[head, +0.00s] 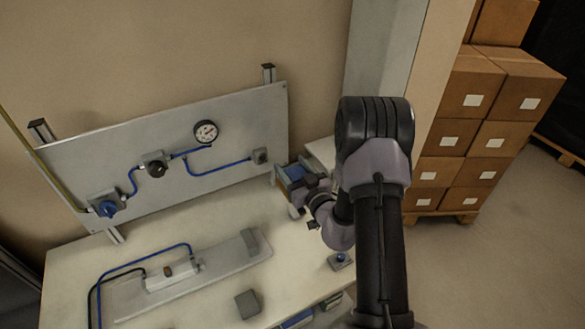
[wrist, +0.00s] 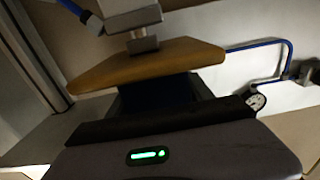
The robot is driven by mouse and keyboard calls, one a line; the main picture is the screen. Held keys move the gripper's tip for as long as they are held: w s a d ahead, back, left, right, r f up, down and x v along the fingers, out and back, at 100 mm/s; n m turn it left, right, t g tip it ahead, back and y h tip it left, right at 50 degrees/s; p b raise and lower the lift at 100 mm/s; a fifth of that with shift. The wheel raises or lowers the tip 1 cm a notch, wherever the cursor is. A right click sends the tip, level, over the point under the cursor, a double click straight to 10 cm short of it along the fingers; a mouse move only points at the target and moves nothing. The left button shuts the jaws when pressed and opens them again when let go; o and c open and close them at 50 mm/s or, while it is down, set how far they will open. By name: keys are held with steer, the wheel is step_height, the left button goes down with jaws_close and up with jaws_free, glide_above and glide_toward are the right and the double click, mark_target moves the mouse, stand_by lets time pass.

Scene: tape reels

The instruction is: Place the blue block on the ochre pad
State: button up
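In the wrist view, a flat ochre pad (wrist: 150,64) lies beyond the dark front edge of my gripper body. A dark blue block (wrist: 158,91) shows between that edge and the pad. Its lower part is hidden, and I cannot tell whether it touches the pad. In the head view, my gripper (head: 303,190) is at the right end of the workbench, beside a blue shape (head: 291,172) that is partly covered by the wrist. The fingertips are not clearly seen, so I cannot tell whether they grip the block.
The workbench (head: 215,290) carries a long grey plate (head: 215,281) with fittings and a small grey block (head: 247,304). Behind stands a panel (head: 240,125) with a gauge (head: 206,132) and blue tubing. Stacked cartons (head: 480,100) stand at the right.

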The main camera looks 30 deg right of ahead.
steer(key=shift+o, duration=1.1)
